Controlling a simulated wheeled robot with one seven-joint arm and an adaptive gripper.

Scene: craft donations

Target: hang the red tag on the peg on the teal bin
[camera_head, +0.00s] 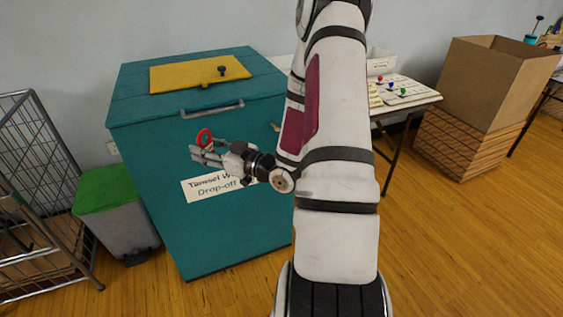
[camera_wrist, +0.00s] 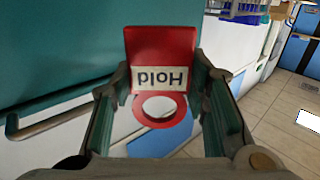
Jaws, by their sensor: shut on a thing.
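The red tag (camera_head: 204,137) is held in my gripper (camera_head: 207,152) in front of the teal bin (camera_head: 165,150). In the wrist view the red tag (camera_wrist: 160,45) has a white "Hold" label, upside down, and a round hole at its near end. The fingers of my gripper (camera_wrist: 160,78) are shut on its two sides. A small tan stub that looks like the peg (camera_head: 276,127) sticks out from the upper right of the bin's front, beside my arm. The peg cannot be made out in the wrist view.
The bin has a metal handle (camera_head: 212,109), a yellow lid panel (camera_head: 180,76) with a black knob, and a drop-off sign (camera_head: 205,189). A grey bin with a green lid (camera_head: 104,188) and a wire cart stand left. A table and cardboard box (camera_head: 487,80) stand right.

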